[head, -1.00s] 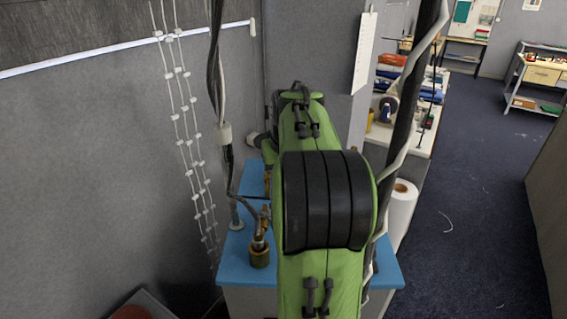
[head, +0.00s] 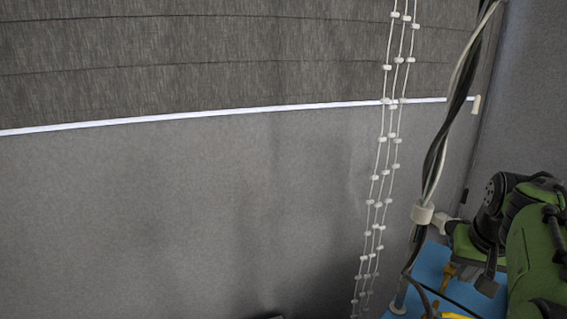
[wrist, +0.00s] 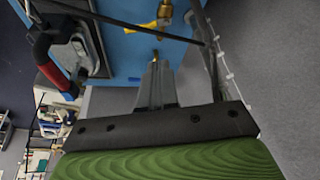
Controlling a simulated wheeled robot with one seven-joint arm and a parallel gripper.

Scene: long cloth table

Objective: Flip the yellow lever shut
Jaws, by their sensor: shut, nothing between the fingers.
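In the wrist view, a brass-yellow fitting with a lever-like arm (wrist: 163,14) stands on the blue tabletop (wrist: 125,60), at the top of the picture. My gripper (wrist: 155,62) is shut and empty, its grey fingers pointing towards the fitting with a small gap in the picture. I cannot tell whether they touch. In the head view, yellow parts (head: 447,276) show low at the right beside my green arm, partly hidden by cables and the arm. The lever's exact position is unclear.
A metal device with a red and black handle (wrist: 45,45) is left of my fingers in the wrist view. A dark cable crosses near the fitting. Hanging cables (head: 440,150) and beaded cords (head: 380,190) run down before the grey wall (head: 200,210).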

